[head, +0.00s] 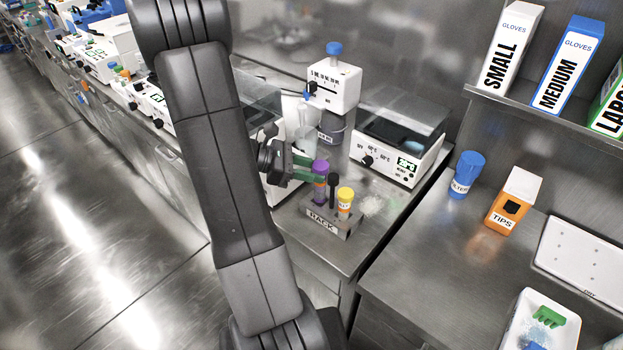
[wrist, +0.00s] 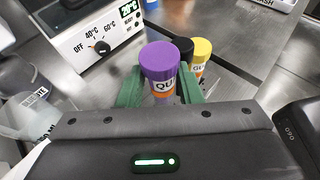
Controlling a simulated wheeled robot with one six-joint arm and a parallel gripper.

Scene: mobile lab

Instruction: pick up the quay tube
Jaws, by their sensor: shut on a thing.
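The quay tube (head: 320,168) has a purple cap and stands upright at the rack (head: 321,226), whose label reads RACK. In the wrist view the quay tube (wrist: 160,62) shows an orange band and the letters "QU". My gripper (head: 311,170) has green fingers, shut on the tube from both sides just below its cap. The fingers also show in the wrist view (wrist: 159,90). The tube's lower end is hidden, so I cannot tell whether it is still seated in the rack.
A black tube (head: 332,188) and a yellow-capped tube (head: 345,200) stand in the rack close beside the quay tube. A hot plate with a dial (head: 392,160) is behind. A blue-capped bottle (head: 466,175) and an orange tips box (head: 513,202) stand on the right bench.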

